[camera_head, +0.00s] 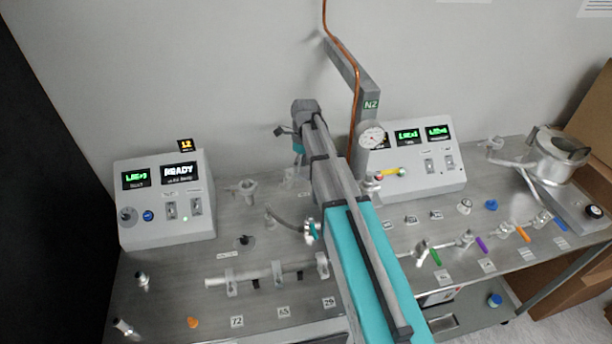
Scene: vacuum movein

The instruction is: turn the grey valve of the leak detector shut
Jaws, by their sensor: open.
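A grey box with a lit display and a READY display (165,195) stands at the left of the bench and looks like the leak detector. No handle can be told for sure as its grey valve. A small dark grey part (245,240) sits on the bench right of the box, and a valve with a teal handle (314,231) is further right, close beside my arm. My gripper (281,131) is at the far end of my arm, high over the back of the bench. It is open, small in view and apart from the valves. My arm hides the middle of the bench.
A second grey box (418,180) with a gauge (371,135) and a grey N2 post (366,95) stand right of my arm. Valves with green (436,257), purple (481,245), orange and blue handles line the right. A metal pipe (260,274) lies in front.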

